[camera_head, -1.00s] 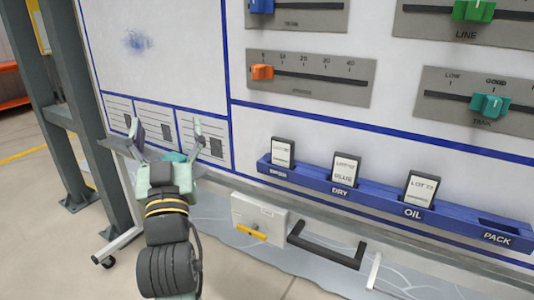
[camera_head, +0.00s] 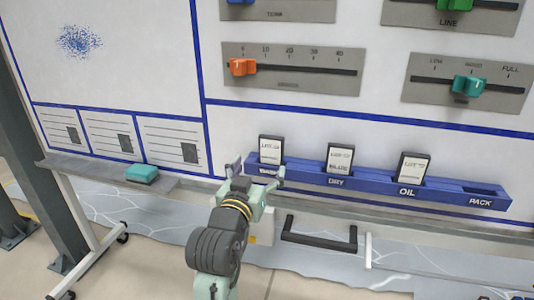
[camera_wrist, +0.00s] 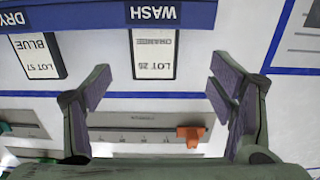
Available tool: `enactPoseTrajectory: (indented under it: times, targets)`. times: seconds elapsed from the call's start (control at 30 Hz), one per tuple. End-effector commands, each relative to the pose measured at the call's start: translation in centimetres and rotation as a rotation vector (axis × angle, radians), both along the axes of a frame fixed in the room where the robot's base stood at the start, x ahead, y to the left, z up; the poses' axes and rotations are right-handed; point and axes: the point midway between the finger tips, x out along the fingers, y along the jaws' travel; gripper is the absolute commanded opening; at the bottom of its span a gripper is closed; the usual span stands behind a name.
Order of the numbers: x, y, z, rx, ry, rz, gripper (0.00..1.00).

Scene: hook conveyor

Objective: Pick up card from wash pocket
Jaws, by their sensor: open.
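The wash-pocket card (camera_head: 271,149) is a white card with a dark edge, upright in the leftmost pocket of the blue rack (camera_head: 452,196). In the wrist view the card (camera_wrist: 154,55) reads LOT 26, upside down, by the WASH label (camera_wrist: 155,12). My gripper (camera_head: 256,170) is open and empty, just in front of the wash pocket, and hides part of that label in the head view. In the wrist view my gripper's fingers (camera_wrist: 158,88) are spread to either side of the card's line, apart from it.
Other cards stand in the DRY (camera_head: 339,158) and OIL (camera_head: 411,167) pockets; the PACK pocket (camera_head: 485,190) looks empty. A black handle (camera_head: 319,240) sticks out below the rack. A teal block (camera_head: 141,173) lies on the ledge at left. Sliders (camera_head: 243,67) are above.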

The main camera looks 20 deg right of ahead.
Motion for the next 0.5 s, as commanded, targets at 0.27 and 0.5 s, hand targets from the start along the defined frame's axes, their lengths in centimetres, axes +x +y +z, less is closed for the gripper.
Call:
enactPoseTrajectory:
  times: [0.27, 0.5]
  targets:
    - [2.9, -2.0, 0.2, 0.000, -0.002, 0.001, 0.77]
    - [4.8, -4.1, 0.7, 0.000, 0.000, 0.000, 0.77]
